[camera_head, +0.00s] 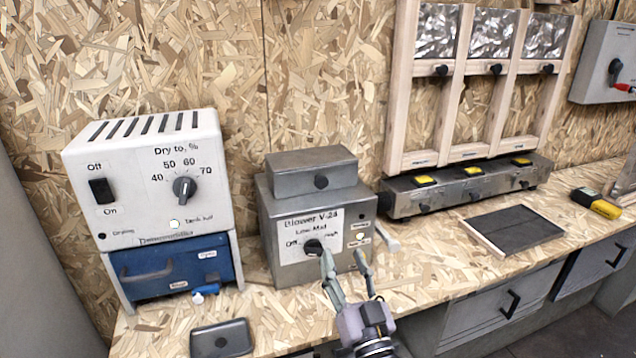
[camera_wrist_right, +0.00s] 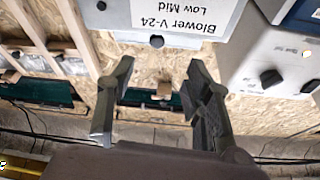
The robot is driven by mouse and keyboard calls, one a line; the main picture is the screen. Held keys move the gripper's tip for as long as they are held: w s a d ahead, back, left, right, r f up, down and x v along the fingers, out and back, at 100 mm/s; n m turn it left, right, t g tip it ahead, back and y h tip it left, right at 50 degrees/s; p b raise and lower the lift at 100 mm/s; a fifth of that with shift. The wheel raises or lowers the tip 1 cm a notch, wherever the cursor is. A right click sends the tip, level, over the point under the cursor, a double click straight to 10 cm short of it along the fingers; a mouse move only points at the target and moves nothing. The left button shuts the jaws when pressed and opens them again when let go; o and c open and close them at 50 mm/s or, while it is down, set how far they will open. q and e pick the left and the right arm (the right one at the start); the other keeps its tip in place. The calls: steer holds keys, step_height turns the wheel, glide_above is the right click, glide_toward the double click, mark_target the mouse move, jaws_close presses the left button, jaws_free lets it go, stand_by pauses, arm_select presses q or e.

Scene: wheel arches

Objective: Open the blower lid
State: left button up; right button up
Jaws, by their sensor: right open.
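The blower (camera_head: 270,235) is a grey metal box labelled "Blower V-24" on the wooden bench. Its lid (camera_head: 290,164) is a smaller grey block seated on top, with a black knob (camera_head: 321,181) on its front; the lid looks closed. My right gripper (camera_head: 345,258) is open and empty, in front of the lower part of the blower, below the lid. In the right wrist view the blower shows upside down, with the lid knob (camera_wrist_right: 157,41) ahead of the open fingers and apart from them. My left gripper is not in view.
A white dryer box (camera_head: 140,205) over a blue drawer (camera_head: 150,275) stands left of the blower. A dark tray (camera_head: 221,340) lies in front. A metal unit with yellow buttons (camera_head: 460,190) and a wooden frame stand right.

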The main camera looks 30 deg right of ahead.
steer(key=r, duration=0.1)
steer(key=p, duration=0.1)
glide_toward(322, 186)
steer(key=x, duration=0.9)
steer(key=shift+w+d+r, duration=0.1)
steer(key=shift+w+r, duration=0.05)
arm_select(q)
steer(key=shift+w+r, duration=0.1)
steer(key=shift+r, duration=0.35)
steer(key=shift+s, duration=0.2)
arm_select(e)
jaws_close()
